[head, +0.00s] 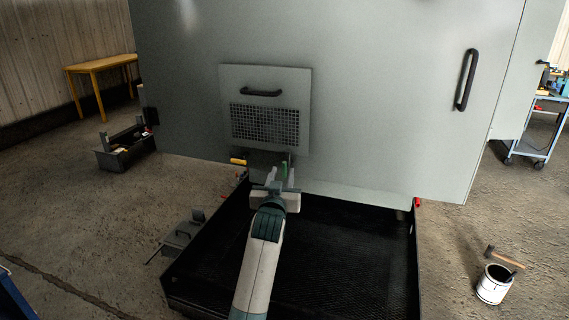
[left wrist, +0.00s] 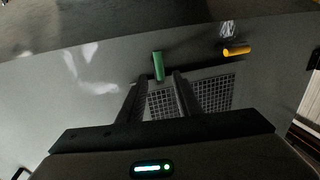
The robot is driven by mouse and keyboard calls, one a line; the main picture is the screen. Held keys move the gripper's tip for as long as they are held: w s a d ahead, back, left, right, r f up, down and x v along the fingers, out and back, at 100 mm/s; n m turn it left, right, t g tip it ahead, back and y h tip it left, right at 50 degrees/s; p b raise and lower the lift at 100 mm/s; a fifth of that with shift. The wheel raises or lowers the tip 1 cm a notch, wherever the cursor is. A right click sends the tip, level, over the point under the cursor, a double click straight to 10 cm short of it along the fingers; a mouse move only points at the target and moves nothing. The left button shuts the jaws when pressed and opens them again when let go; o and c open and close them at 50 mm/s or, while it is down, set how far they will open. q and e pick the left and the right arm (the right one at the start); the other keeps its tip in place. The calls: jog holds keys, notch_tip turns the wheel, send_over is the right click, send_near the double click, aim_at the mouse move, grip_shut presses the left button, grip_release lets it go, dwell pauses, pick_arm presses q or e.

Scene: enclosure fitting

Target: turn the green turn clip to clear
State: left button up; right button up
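The green turn clip (head: 284,169) is at the lower edge of the vent panel (head: 290,78) on the grey enclosure, partly hidden by my left gripper (head: 279,178). In the left wrist view the green clip (left wrist: 158,66) is a short bar just ahead of my left gripper's fingertips (left wrist: 160,79). The fingers are apart, one on each side of the line of the clip, with its near end about level with the tips. I cannot tell whether they touch it. My right gripper is not in view.
A yellow clip (head: 238,160) sits left of the green one, also in the left wrist view (left wrist: 237,50). The panel has a black handle (head: 261,92) and mesh. A black tray (head: 345,250) lies below. A white bucket (head: 494,284) stands on the floor at right.

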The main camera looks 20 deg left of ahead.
aim_at(284, 167)
pick_arm(q)
jog(key=shift+w+a+p, duration=0.15)
jog(key=shift+w+p, duration=0.05)
jog(key=shift+w, duration=0.8)
jog(key=shift+w+a+p, duration=0.15)
jog(key=shift+w+a, duration=0.05)
jog(key=shift+w, duration=0.75)
jog(key=shift+w+a+p, duration=0.15)
jog(key=shift+w+p, duration=0.05)
jog(key=shift+w, duration=0.8)
grip_shut()
